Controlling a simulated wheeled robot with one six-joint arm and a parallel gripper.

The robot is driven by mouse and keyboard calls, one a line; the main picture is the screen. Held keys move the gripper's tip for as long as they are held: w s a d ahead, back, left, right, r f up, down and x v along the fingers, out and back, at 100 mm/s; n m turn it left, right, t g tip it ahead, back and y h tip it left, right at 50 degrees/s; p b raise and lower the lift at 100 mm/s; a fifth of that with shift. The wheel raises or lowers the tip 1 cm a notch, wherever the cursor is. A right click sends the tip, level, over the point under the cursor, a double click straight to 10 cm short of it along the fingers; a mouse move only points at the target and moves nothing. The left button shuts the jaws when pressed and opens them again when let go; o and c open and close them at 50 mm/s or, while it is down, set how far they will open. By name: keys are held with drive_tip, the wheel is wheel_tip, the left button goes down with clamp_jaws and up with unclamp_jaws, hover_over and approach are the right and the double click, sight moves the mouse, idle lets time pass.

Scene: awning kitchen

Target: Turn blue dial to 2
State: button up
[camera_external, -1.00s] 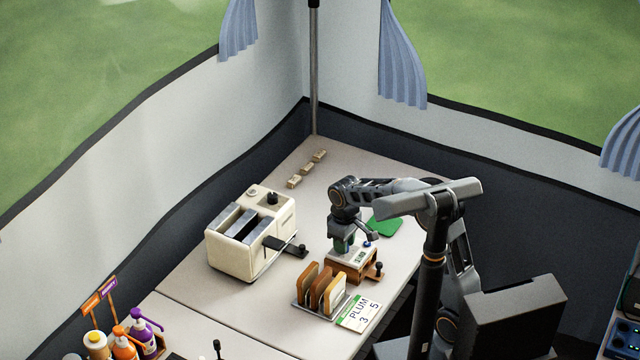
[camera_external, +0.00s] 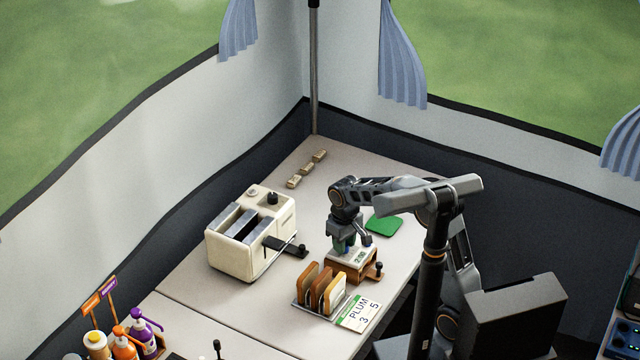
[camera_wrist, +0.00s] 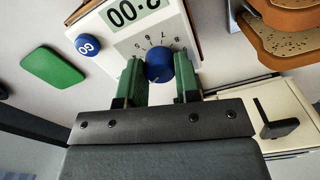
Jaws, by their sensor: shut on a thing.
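The blue dial (camera_wrist: 158,66) sits on the white face of a small wooden timer box (camera_external: 345,268). In the wrist view my gripper (camera_wrist: 158,78) has its green fingers on either side of the dial, shut on it. Printed numbers, about 5 to 8, show around the dial; the other numbers are hidden. A small pale mark shows on the dial's near edge. The display (camera_wrist: 135,10) shows "00" at its end, cut off by the frame; in the external view it seems to read 2:00. A blue GO button (camera_wrist: 88,44) is beside the dial. In the external view my gripper (camera_external: 346,248) hides the dial.
A cream toaster (camera_external: 235,255) with a black lever stands left of the box. A toast rack (camera_external: 322,292) is close in front, with a PLUM card (camera_external: 358,313) beside it. A green pad (camera_external: 384,224) lies behind the box.

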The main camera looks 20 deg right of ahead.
sight(347, 246)
drive_tip(key=o, duration=0.9)
wheel_tip(347, 246, up, 14)
drive_tip(key=shift+f+p, duration=0.1)
drive_tip(key=shift+p, duration=0.9)
drive_tip(key=shift+s+d+r+m+t+p, duration=0.6)
drive_tip(key=shift+s+d+m+p, duration=0.65)
drive_tip(key=shift+s+d, duration=1.6)
drive_tip(key=shift+s+d+r+m+t+p, duration=0.6)
drive_tip(key=shift+s+d+p, duration=1.2)
drive_tip(key=shift+d, duration=1.9)
drive_tip(key=shift+s+d+r+m+t+p, duration=0.5)
drive_tip(key=shift+s+d+m+p, duration=0.75)
drive_tip(key=shift+s+d, duration=1.6)
